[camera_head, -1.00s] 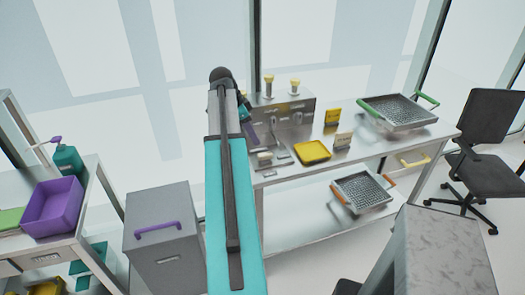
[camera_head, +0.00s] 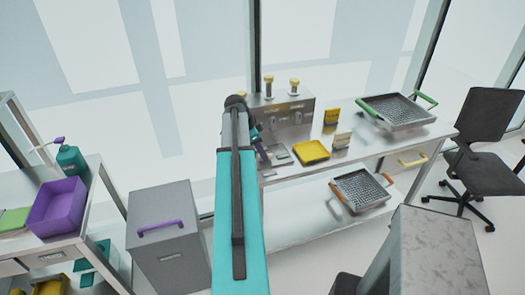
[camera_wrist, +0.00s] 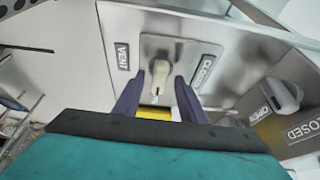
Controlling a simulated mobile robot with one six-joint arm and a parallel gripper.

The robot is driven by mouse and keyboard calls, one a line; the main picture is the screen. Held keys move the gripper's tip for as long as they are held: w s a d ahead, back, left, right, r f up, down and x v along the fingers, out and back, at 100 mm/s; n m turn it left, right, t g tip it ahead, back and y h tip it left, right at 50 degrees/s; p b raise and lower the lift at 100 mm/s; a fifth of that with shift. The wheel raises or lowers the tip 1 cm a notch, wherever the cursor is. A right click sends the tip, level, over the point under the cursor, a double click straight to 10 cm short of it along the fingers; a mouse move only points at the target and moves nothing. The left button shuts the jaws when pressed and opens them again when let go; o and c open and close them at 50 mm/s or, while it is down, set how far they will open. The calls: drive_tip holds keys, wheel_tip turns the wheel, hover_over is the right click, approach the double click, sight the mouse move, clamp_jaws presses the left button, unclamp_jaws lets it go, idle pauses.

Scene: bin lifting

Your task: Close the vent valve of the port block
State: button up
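In the head view the port block (camera_head: 290,113) stands on the bench, and my arm hides most of the gripper.
Another knob (camera_wrist: 287,95) with OPEN and CLOSED labels is at the right in the wrist view. Yellow-topped fittings (camera_head: 294,86) stand on the block. A yellow tray (camera_head: 311,152) and a wire basket (camera_head: 398,110) sit on the bench. A grey bin (camera_head: 168,240) stands left.

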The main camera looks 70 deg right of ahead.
drive_tip(key=shift+s+d+f, duration=0.1)
drive_tip(key=shift+f, duration=0.3)
drive_tip(key=shift+c, duration=0.5)
